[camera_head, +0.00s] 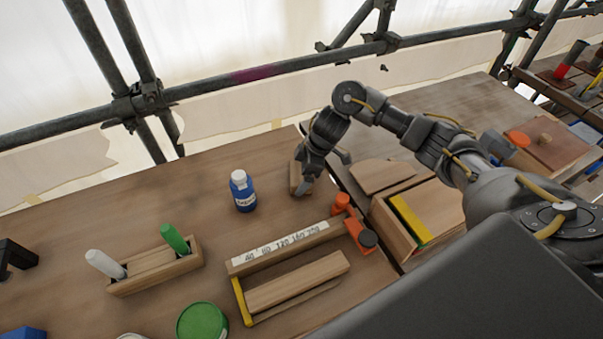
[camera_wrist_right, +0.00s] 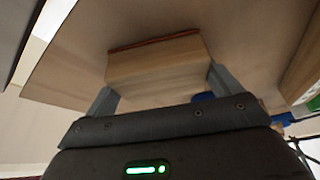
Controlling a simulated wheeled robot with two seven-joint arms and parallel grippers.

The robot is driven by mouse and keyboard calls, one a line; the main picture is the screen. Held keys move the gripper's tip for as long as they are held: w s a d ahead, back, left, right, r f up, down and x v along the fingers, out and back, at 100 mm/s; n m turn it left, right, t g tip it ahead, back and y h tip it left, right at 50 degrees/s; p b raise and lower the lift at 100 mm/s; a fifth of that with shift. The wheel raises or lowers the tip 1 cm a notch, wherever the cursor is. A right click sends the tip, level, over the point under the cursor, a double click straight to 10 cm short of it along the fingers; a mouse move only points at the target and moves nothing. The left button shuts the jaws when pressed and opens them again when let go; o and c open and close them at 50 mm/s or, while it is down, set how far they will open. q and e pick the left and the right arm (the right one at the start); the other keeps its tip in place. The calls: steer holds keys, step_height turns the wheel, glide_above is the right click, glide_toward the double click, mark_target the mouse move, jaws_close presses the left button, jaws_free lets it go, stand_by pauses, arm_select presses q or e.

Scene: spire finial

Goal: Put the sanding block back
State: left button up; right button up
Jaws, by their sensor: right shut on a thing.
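My right gripper (camera_head: 302,182) is shut on the sanding block (camera_head: 295,177), a pale wooden block, near the table's back edge, right of the blue bottle. In the right wrist view the block (camera_wrist_right: 155,70) sits between the two fingers, with a thin reddish-brown layer along its far face. I cannot tell whether it touches the table. A wooden rack (camera_head: 290,247) with a white strip of grit numbers lies in front of the gripper. It has a yellow end piece and a long wooden bar in it. My left gripper is not in view.
A blue bottle (camera_head: 243,191) stands left of the gripper. An orange and black item (camera_head: 361,236) stands at the rack's right end. A wooden holder (camera_head: 155,272) with a white and a green marker and a green tin (camera_head: 203,322) are at left. A wooden box (camera_head: 395,232) is at right.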

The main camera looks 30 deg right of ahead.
steer(key=shift+f, duration=0.15)
steer(key=o, duration=0.7)
steer(key=shift+d+r, duration=0.1)
steer(key=shift+r, duration=0.35)
steer(key=p+v, duration=0.1)
steer(key=v, duration=1)
steer(key=shift+r, duration=0.15)
